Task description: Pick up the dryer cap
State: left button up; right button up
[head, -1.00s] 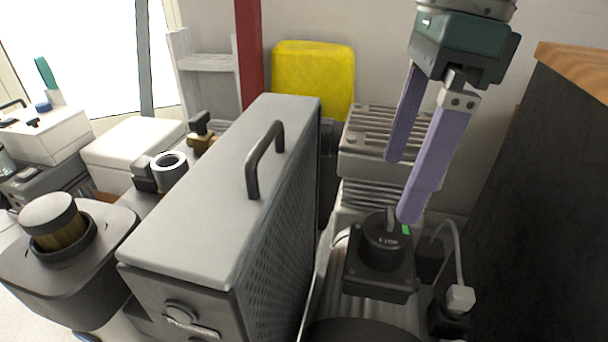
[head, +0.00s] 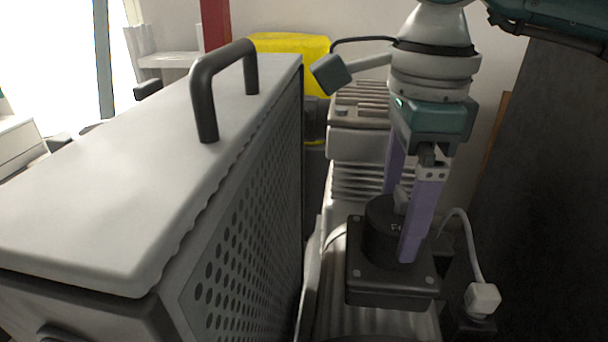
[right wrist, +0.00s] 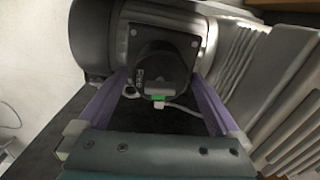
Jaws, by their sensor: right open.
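No part that I can surely name as the dryer cap shows now. My right gripper (head: 397,222) points down with its purple fingers apart, on either side of a round black knob (head: 380,232) on a square black switch box (head: 392,285). In the right wrist view the knob (right wrist: 154,72) sits between the open fingers (right wrist: 158,80). I cannot tell whether the fingers touch it. The far fingertip is hidden behind the knob in the head view. My left gripper is not in view.
A large grey housing (head: 110,190) with a black handle (head: 204,95) and perforated side stands at the left. A ribbed grey compressor body (head: 357,140) is behind the switch box. A white plug and cable (head: 482,297) lie at right, beside a dark panel (head: 540,190). A yellow container (head: 290,55) stands behind.

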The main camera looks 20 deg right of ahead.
jog(key=shift+f, duration=0.85)
jog(key=shift+c, duration=0.2)
jog(key=shift+r, duration=0.1)
jog(key=c, duration=1.2)
jog(key=shift+c, duration=0.2)
